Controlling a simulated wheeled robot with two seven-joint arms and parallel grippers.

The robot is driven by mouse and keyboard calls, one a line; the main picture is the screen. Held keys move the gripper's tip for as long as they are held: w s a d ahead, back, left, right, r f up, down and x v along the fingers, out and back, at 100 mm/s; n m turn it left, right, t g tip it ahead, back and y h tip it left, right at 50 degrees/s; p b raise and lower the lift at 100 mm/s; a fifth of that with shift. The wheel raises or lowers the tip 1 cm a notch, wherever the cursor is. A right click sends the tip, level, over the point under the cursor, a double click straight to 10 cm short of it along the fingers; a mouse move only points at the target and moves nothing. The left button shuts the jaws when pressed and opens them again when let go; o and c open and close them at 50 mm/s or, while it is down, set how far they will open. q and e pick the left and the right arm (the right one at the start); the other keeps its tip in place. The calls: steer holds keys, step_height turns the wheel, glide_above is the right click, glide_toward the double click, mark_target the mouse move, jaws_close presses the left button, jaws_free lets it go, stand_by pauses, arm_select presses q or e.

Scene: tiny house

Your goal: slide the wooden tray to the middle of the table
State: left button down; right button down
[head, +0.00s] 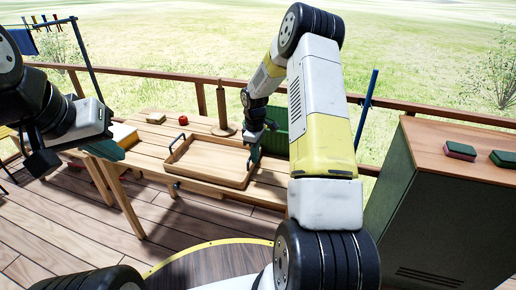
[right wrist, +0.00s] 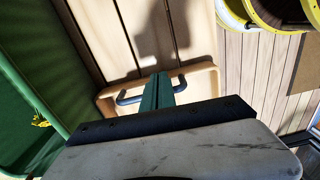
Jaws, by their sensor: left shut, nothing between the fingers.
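The wooden tray (head: 208,182) lies flat on the slatted wooden table (head: 148,152), with a dark handle at its left end and one at its right. My right gripper (head: 254,156) is at the tray's right end. In the right wrist view its green fingers (right wrist: 158,92) are together and cross the blue handle (right wrist: 130,100) at the tray's rim (right wrist: 203,80). I cannot tell whether they touch the handle. My left gripper (head: 104,150) is shut and empty, in the air left of the tray.
A small red object (head: 156,117) and a wooden stand (head: 223,112) are behind the tray. A green crate (head: 277,128) is beyond my right gripper. A dark green cabinet (head: 440,215) stands at the right. Bare table shows left of the tray.

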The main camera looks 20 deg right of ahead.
steer(key=w+a, duration=0.2)
steer(key=a, duration=0.1)
steer(key=w+a, duration=0.2)
steer(key=a, duration=0.1)
steer(key=w+a, duration=0.3)
steer(key=a, duration=0.1)
